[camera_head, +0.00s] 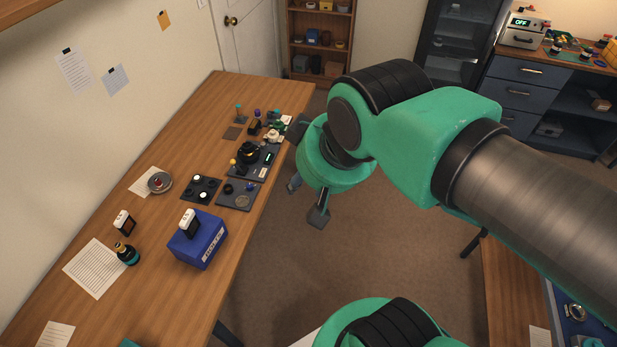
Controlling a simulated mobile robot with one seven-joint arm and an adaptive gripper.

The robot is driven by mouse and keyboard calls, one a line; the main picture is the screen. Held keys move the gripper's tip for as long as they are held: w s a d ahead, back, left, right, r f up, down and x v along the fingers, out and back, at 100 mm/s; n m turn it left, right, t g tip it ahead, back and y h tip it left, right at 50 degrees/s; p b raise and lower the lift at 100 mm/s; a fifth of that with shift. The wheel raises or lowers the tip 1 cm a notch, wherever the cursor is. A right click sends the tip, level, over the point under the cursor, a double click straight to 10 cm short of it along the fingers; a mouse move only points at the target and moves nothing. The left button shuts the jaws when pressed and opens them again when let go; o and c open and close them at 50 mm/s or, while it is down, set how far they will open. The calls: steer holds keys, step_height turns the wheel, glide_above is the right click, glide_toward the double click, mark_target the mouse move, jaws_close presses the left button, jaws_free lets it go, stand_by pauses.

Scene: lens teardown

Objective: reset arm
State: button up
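My gripper (304,200) is in the middle of the camera_head view, at the end of my green arm. It hangs over the gap beside the right edge of the wooden table (190,131), past the table's edge. Its dark fingers look spread apart, and I see nothing between them. Part of the gripper is hidden behind the green wrist.
A blue drawer cabinet (517,94) stands at the back right. Open floor (290,255) lies below my arm.

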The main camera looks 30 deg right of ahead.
steer(key=shift+f+b, duration=0.75)
steer(key=shift+b, duration=0.05)
stand_by(1.0)
